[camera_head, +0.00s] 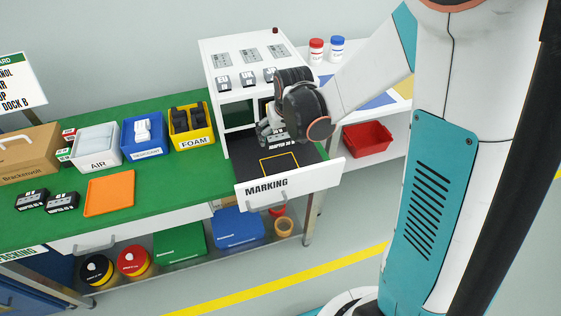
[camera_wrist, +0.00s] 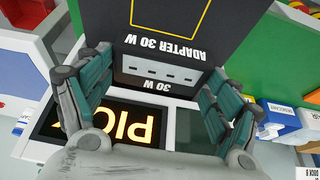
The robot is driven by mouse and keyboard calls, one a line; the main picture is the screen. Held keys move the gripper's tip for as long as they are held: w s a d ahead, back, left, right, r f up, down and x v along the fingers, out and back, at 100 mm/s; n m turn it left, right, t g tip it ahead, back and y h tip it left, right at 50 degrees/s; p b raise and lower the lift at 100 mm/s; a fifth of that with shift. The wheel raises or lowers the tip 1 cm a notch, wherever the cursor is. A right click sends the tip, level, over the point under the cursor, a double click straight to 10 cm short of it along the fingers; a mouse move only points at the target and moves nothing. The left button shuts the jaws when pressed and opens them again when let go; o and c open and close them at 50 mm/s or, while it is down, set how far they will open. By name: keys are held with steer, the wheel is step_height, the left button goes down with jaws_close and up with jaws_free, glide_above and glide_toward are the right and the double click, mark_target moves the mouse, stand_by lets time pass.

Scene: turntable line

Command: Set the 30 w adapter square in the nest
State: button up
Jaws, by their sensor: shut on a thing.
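The 30 W adapter is a black block whose side face with slots and a "30 W" label (camera_wrist: 157,73) shows between my fingers in the wrist view. My gripper (camera_wrist: 157,92) is shut on it, with a grey-green finger on either side. In the head view my gripper (camera_head: 268,132) is over the back part of the open MARKING drawer and hides most of the block. The likely nest is a yellow square outline (camera_head: 279,174) on the drawer's dark floor, in front of my gripper. The outline also shows at the top of the wrist view (camera_wrist: 165,38). It looks empty.
The white MARKING drawer front (camera_head: 290,183) stands out from the white cabinet (camera_head: 213,60). A lit "PICK" display (camera_wrist: 125,122) is close below my fingers in the wrist view. To the left are the yellow FOAM bin (camera_head: 192,140), an orange tray (camera_head: 110,190) and two black adapters (camera_head: 62,203).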

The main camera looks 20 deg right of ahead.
step_height(320, 180, down, 11)
steer(key=b, duration=0.3)
steer(key=shift+r+b, duration=0.15)
steer(key=shift+b, duration=0.15)
steer(key=shift+f, duration=0.2)
steer(key=o, duration=1.1)
steer(key=shift+r, duration=0.1)
